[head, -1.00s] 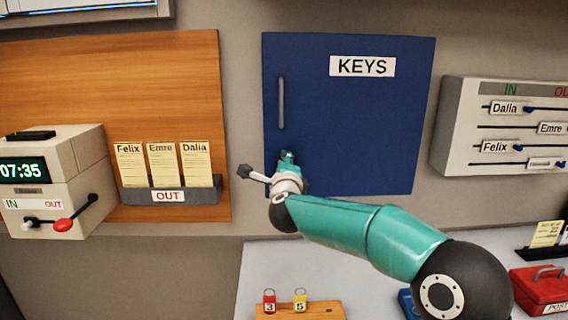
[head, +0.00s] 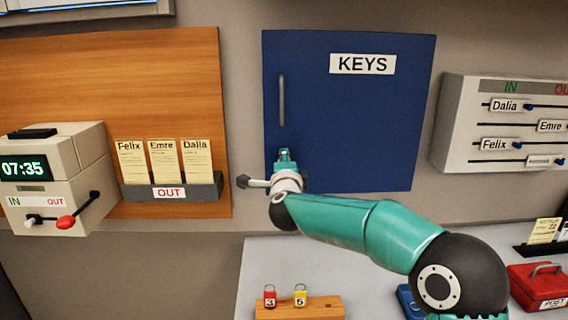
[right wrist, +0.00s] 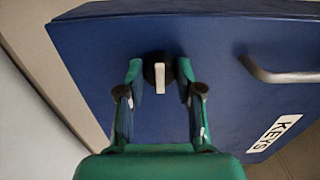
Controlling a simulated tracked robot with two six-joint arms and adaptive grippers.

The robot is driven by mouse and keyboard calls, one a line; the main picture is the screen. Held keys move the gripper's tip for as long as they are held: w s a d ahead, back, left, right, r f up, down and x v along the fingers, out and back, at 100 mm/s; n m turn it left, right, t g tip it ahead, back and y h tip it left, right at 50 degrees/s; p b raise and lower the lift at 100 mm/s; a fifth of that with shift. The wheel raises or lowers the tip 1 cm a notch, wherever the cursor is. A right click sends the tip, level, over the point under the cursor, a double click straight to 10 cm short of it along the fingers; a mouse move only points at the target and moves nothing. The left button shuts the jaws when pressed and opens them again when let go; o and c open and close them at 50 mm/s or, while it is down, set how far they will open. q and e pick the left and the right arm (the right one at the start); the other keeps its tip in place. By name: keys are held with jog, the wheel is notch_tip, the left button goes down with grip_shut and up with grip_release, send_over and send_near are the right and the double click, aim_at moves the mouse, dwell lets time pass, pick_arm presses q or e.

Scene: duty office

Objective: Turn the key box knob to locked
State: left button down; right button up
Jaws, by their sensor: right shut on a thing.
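The blue key box (head: 350,125) hangs on the wall with its door flat and a KEYS label on it. It also shows in the right wrist view (right wrist: 110,35). Its knob (right wrist: 160,78) is a dark disc with a white bar. The bar runs up and down in the right wrist view, roughly at right angles to the door handle (right wrist: 285,74). My right gripper (right wrist: 160,72) is shut on the knob, one finger on each side. In the head view my right gripper (head: 285,157) is at the door's lower left and hides the knob. My left gripper is out of view.
The door handle (head: 281,100) stands out above my right gripper. A card rack (head: 171,188) and a clock unit (head: 55,175) are at the left. A name slider board (head: 500,120) is at the right. A wooden key stand (head: 325,308) is on the counter below.

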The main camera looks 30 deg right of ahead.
jog(key=o, duration=1.2)
jog(key=shift+w+a+f, duration=0.15)
jog(key=shift+f, duration=0.05)
jog(key=shift+c, duration=0.2)
jog(key=shift+r, duration=0.1)
jog(key=shift+s, duration=0.2)
jog(key=v, duration=1.1)
jog(key=shift+s+a, duration=0.15)
jog(key=shift+s, duration=0.2)
